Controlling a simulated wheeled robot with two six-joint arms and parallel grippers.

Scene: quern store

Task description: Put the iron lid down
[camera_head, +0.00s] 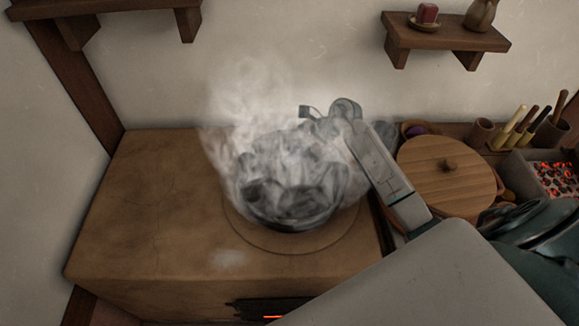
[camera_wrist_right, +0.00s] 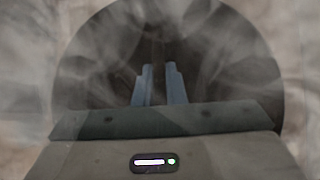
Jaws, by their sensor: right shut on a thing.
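The iron lid (camera_wrist_right: 225,60) shows in the right wrist view as a wide dark disc beyond the fingers, veiled by steam. My right gripper (camera_wrist_right: 160,82) is shut on it, though the grip point is blurred. In the head view my right arm reaches over a dark pan (camera_head: 290,215) on the stove top (camera_head: 150,210). Thick pale steam hides my fingertips and most of the lid there. I cannot tell whether the lid touches the pan. My left gripper is not in view.
A round wooden cover with a knob (camera_head: 447,185) stands right of the stove. A box of glowing coals (camera_head: 558,178) and several upright tool handles are at the far right. Shelves hang on the wall. The left part of the stove top is clear.

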